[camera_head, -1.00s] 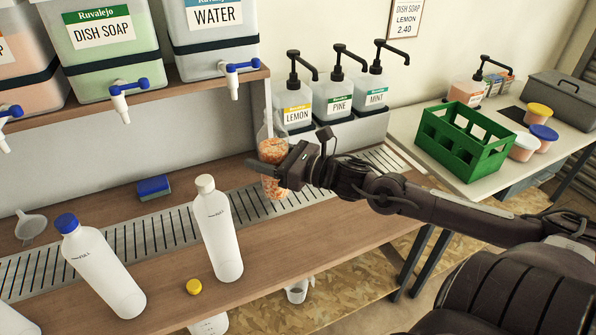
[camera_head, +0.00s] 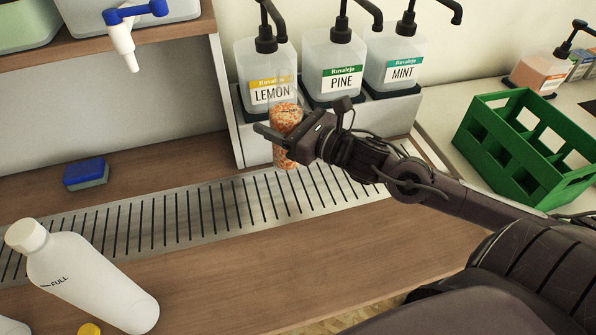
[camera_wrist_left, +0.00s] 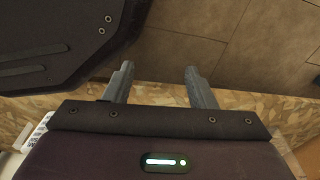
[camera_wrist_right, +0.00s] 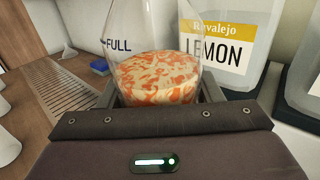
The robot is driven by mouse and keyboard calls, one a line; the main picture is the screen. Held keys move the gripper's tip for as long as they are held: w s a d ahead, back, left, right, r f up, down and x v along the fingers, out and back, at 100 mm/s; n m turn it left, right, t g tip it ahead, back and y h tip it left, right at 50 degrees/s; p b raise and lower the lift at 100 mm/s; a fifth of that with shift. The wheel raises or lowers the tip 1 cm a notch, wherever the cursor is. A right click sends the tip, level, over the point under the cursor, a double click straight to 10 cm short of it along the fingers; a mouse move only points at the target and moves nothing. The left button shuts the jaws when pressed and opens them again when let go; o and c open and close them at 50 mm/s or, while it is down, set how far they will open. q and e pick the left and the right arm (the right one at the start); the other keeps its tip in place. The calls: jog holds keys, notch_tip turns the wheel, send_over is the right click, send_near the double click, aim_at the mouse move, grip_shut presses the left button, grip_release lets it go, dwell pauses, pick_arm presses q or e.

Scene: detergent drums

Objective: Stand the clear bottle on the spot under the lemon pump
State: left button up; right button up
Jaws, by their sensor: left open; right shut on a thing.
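My right gripper (camera_head: 282,138) is shut on the clear bottle (camera_head: 286,118), which has orange-and-white speckled contents. The bottle is upright in front of the lemon pump (camera_head: 268,92), partly covering its label. Its lower end is over the slotted metal strip; I cannot tell whether it touches. In the right wrist view the clear bottle (camera_wrist_right: 158,75) is between the fingers, with a "FULL" mark, and the lemon pump (camera_wrist_right: 212,45) is close behind to the right. The spot under the pump is not clearly visible. My left gripper (camera_wrist_left: 158,75) is open and empty, above the floor.
The pine pump (camera_head: 338,60) and mint pump (camera_head: 398,58) stand right of the lemon pump. A white bottle (camera_head: 90,280) and blue sponge (camera_head: 86,174) are at left. A green crate (camera_head: 520,150) is at right. The slotted strip (camera_head: 180,215) between is clear.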

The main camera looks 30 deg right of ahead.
aim_at(280, 156)
jog(key=f, duration=0.4)
jog(key=shift+s+a+f, duration=0.1)
jog(key=shift+a+f, duration=0.1)
jog(key=shift+f, duration=0.05)
jog(key=shift+f+b, duration=0.35)
jog(key=shift+f, duration=2.05)
pick_arm(q)
jog(key=shift+w+d+r, duration=0.1)
jog(key=shift+w+r, duration=0.05)
jog(key=shift+w, duration=0.3)
jog(key=shift+w+d+r, duration=0.1)
jog(key=shift+w+r, duration=0.05)
jog(key=shift+w, duration=0.3)
jog(key=shift+f, duration=0.1)
pick_arm(e)
jog(key=shift+f, duration=0.1)
jog(key=o, duration=1)
jog(key=shift+f, duration=0.1)
jog(key=o, duration=0.4)
pick_arm(q)
jog(key=shift+w+r, duration=0.2)
